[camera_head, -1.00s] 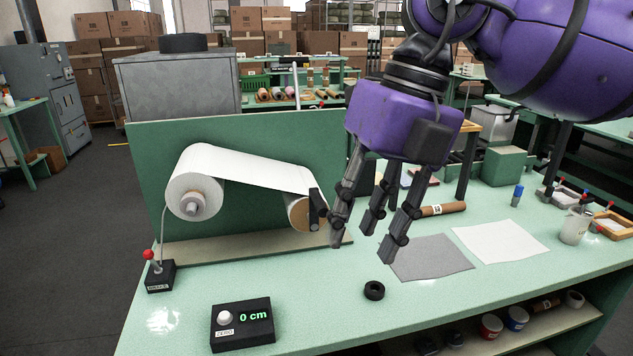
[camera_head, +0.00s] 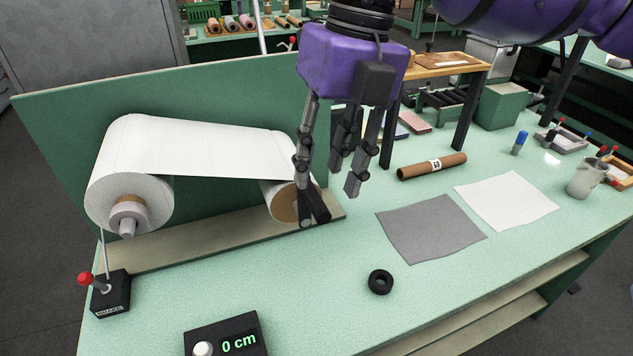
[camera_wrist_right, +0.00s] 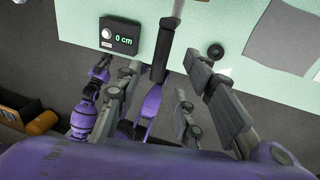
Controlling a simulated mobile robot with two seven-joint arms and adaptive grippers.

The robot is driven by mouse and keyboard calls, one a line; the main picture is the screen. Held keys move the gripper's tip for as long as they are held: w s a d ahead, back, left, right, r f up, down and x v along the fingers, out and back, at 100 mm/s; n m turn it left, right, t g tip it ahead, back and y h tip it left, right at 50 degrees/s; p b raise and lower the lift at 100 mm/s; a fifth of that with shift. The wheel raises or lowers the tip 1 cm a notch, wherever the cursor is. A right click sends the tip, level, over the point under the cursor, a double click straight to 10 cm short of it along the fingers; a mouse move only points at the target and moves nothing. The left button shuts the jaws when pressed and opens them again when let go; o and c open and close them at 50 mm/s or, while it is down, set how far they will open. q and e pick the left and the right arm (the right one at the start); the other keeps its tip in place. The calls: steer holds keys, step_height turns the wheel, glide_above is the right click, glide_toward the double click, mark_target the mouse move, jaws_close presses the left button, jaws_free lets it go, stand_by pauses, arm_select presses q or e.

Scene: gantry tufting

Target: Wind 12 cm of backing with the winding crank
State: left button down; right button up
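The white backing (camera_head: 205,145) runs from the large supply roll (camera_head: 120,185) on the left to the take-up roll (camera_head: 285,200) with a brown core. The black winding crank (camera_head: 315,207) sits on the take-up end; its handle also shows in the right wrist view (camera_wrist_right: 160,60). My right gripper (camera_head: 335,180) is open, fingers down, just above and right of the crank. In the wrist view the handle appears between the spread fingers; contact cannot be told. The counter (camera_head: 228,338) reads 0 cm.
A brake box (camera_head: 108,295) with a red-knobbed lever stands at front left. A black ring (camera_head: 380,282), a grey sheet (camera_head: 430,228), a white sheet (camera_head: 507,200) and a brown tube (camera_head: 432,166) lie to the right. A green panel (camera_head: 60,125) stands behind the rolls.

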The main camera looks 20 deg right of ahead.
mark_target(316, 196)
steer(key=f, duration=0.3)
steer(key=shift+w+a+f, duration=0.2)
steer(key=shift+a+f, duration=0.15)
steer(key=shift+a, duration=0.05)
steer(key=shift+f, duration=0.25)
steer(key=c, duration=0.7)
jaws_close()
arm_select(q)
steer(key=shift+w+r, duration=0.2)
steer(key=shift+w, duration=0.35)
